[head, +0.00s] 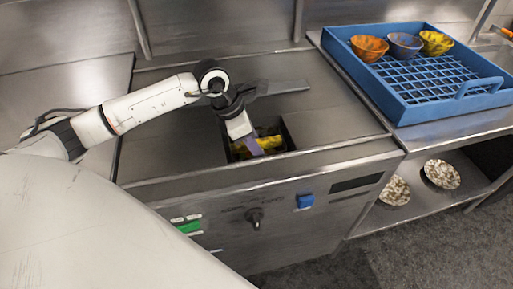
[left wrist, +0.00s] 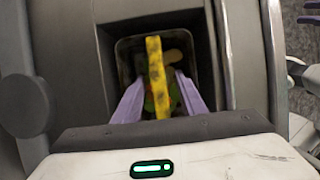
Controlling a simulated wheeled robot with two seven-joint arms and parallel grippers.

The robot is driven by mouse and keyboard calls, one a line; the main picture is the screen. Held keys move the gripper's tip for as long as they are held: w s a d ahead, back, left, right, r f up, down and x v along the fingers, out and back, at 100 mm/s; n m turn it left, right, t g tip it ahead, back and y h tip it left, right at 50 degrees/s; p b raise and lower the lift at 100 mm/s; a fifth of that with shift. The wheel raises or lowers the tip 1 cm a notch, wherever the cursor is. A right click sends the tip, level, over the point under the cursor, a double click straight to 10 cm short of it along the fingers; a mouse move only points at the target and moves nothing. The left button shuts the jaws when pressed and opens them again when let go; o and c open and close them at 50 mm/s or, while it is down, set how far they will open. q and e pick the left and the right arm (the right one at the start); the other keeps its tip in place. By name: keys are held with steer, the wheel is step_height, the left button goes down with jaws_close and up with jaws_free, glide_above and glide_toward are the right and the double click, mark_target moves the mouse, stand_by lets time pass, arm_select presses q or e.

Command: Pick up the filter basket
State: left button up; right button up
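The filter basket (left wrist: 124,56) is a dark, square container sunk in a recess in the steel worktop. A yellow bar (left wrist: 155,65) runs across its top, and yellow, green and reddish bits show inside. In the head view the yellow of the basket (head: 268,143) shows below my left gripper (head: 252,147), which points down into the recess. In the left wrist view the two purple fingers (left wrist: 160,78) stand apart, one on each side of the yellow bar, with gaps visible. The lower part of the basket is hidden.
A grey lid-like piece (head: 278,88) lies behind my gripper. A blue rack (head: 400,109) with orange, grey-blue and yellow bowls (head: 436,42) stands on the right counter. Two speckled bowls (head: 441,174) sit on the shelf below. The machine front has a knob (head: 254,215) and blue switch (head: 305,201).

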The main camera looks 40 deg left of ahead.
arm_select(q)
steer(key=shift+f+b, duration=0.3)
steer(key=shift+b, duration=0.05)
stand_by(0.5)
jaws_close()
